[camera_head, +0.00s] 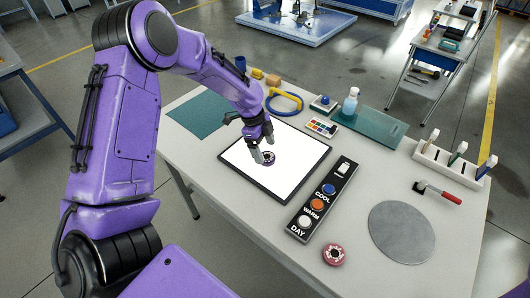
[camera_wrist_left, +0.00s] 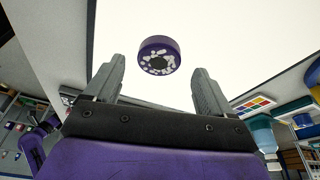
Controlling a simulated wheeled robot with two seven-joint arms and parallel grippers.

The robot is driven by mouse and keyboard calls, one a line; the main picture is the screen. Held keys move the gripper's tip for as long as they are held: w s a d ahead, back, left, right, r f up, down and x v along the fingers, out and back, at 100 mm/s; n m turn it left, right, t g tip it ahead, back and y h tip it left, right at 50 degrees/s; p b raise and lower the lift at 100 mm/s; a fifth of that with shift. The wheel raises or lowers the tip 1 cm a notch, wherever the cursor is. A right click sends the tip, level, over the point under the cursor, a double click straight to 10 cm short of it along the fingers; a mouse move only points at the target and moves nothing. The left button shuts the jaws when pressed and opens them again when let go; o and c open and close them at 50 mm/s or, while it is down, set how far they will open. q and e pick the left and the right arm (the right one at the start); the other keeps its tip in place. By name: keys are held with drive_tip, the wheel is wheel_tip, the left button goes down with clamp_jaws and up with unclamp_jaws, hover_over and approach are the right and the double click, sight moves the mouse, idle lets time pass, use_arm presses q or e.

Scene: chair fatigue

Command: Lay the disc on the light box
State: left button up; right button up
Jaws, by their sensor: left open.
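The light box (camera_head: 290,150) is a flat, glowing white panel with a dark frame on the table. A small round disc (camera_head: 268,158) with a dark middle and pale marks lies on its lit surface, near the centre. In the left wrist view the disc (camera_wrist_left: 158,55) has a purple rim and sits just past the fingertips, between their lines, with bright panel around it. My left gripper (camera_head: 262,157) is open and empty, low over the light box beside the disc. A second, reddish disc (camera_head: 333,254) lies on the table near the front edge. My right gripper is out of view.
A black switch panel (camera_head: 322,203) with COOL, WARM and DAY buttons lies right of the light box.

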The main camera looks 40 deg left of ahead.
use_arm(q)
drive_tip(key=b+v, duration=0.1)
drive_tip(key=v, duration=0.8)
drive_tip(key=shift+r, duration=0.3)
